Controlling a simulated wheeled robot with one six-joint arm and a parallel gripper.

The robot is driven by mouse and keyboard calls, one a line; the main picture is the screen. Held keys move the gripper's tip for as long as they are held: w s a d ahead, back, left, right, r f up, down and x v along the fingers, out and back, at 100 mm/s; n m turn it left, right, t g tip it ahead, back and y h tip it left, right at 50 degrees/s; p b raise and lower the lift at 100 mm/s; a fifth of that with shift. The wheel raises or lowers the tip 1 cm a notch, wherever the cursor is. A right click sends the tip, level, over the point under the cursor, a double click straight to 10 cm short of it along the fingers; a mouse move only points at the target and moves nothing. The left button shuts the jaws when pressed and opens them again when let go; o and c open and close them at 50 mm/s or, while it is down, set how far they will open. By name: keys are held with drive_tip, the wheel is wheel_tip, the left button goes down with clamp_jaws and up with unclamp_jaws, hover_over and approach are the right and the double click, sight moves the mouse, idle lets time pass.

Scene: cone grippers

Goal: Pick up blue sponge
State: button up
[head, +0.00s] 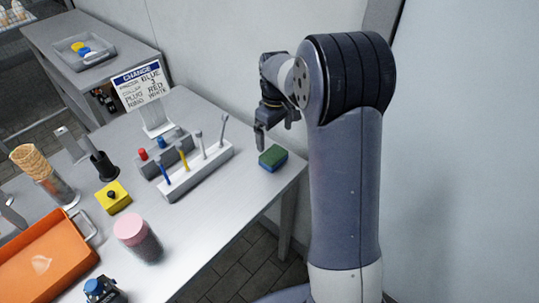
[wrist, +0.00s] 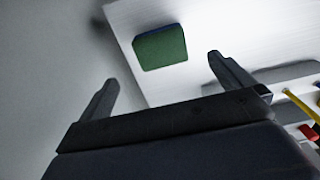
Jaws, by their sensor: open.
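The sponge (head: 272,158) lies flat near the right end of the grey table in the head view, with a green top and a blue lower side. It also shows in the wrist view (wrist: 161,49), mostly green with a thin blue edge at the top. My gripper (head: 276,130) is above the table's far right part, behind the sponge in the head view. In the wrist view its two fingers (wrist: 160,78) are spread wide and empty, with the sponge beyond them. The sponge is apart from the fingers.
A white rack (head: 196,172) with several coloured sticks stands left of the sponge. A sign (head: 141,86), a yellow block (head: 113,197), a pink-lidded jar (head: 138,240) and an orange tray (head: 34,262) are further left. The wall stands behind; table around the sponge is clear.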

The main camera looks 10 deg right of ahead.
hover_over(273, 155)
drive_tip(key=f, duration=0.4)
drive_tip(key=shift+s+d+f, duration=0.15)
drive_tip(key=shift+d+f, duration=0.05)
drive_tip(key=shift+f, duration=0.05)
drive_tip(key=shift+w+a+f+p, duration=0.15)
drive_tip(key=shift+f+p, duration=0.25)
drive_tip(key=shift+f, duration=2.25)
drive_tip(key=shift+c, duration=0.4)
drive_tip(key=c, duration=1)
drive_tip(key=shift+r, duration=0.15)
wheel_tip(273, 155, up, 10)
drive_tip(key=shift+f, duration=0.1)
